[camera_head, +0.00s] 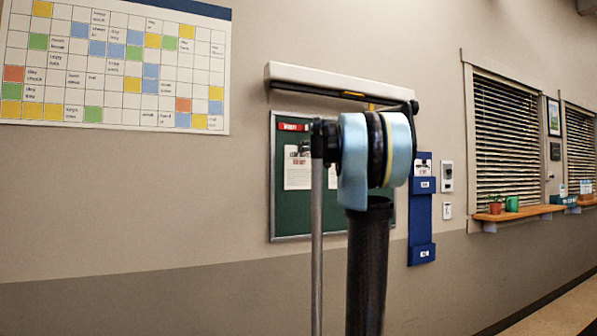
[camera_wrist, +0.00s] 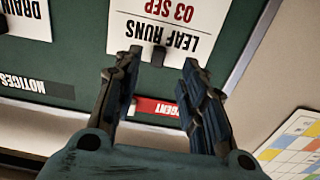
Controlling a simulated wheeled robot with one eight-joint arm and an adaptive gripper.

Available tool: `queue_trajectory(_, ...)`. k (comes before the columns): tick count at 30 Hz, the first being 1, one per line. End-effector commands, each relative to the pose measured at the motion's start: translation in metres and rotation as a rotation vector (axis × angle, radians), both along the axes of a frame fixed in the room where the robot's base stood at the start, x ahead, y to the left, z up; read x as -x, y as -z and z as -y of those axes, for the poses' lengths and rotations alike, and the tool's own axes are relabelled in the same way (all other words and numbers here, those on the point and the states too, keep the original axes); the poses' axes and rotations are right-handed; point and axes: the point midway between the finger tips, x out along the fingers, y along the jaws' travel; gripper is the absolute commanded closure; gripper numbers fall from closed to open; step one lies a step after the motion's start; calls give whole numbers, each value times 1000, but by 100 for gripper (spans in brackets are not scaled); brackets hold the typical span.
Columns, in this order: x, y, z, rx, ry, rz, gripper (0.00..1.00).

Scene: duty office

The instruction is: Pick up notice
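A white notice reading "LEAF RUNS 03 SEP" (camera_wrist: 200,22) shows upside down in the wrist view, on a green board (camera_wrist: 85,50). A small dark holder (camera_wrist: 158,57) sits at its edge. My gripper (camera_wrist: 160,62) is open, its two dark fingers apart with the holder and the notice's edge in view between their tips. I cannot tell whether the fingers touch the paper. In the head view a white notice (camera_head: 297,167) hangs under a red label on the board (camera_head: 281,212).
A red label (camera_wrist: 160,107) and a dark "NOTICES" label (camera_wrist: 35,85) are on the board. Another paper (camera_wrist: 25,18) hangs beside the notice. A wall calendar (camera_head: 115,65) is at left, a blue holder (camera_head: 422,208) at right, then a window shelf (camera_head: 520,213).

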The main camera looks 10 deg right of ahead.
Motion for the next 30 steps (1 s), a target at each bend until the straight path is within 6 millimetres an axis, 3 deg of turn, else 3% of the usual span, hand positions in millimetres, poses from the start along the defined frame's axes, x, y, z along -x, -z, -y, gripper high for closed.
queue_trajectory(12,-43,3,-11,0,-1,0,62)
queue_trajectory(21,-48,3,-13,0,0,0,62)
queue_trajectory(26,-48,3,-13,0,0,0,98)
queue_trajectory(30,-48,3,-13,0,0,0,100)
